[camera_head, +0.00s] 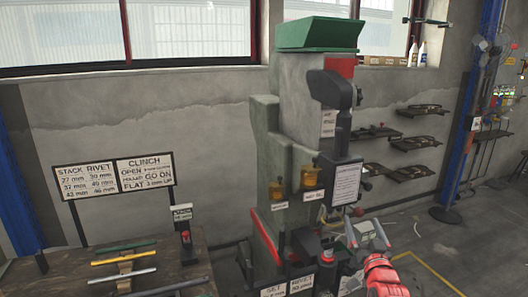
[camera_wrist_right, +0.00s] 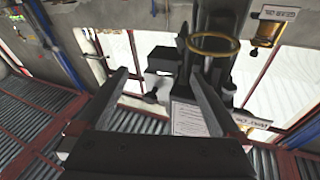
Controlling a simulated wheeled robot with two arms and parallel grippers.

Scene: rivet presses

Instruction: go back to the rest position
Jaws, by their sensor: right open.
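My right gripper (camera_head: 364,230) is in the lower right of the head view, at the end of my red arm, in front of the lower part of the rivet press (camera_head: 258,150). In the right wrist view its two dark fingers (camera_wrist_right: 158,74) stand wide apart with nothing between them. Dark press parts (camera_wrist_right: 180,90) and a brass-coloured ring (camera_wrist_right: 213,45) show beyond the fingers, tilted in the picture. I cannot tell whether the gripper touches the press. My left gripper is in neither view.
Shelves (camera_head: 412,172) hang on the wall to the right. The floor at the far right (camera_head: 465,240) looks clear.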

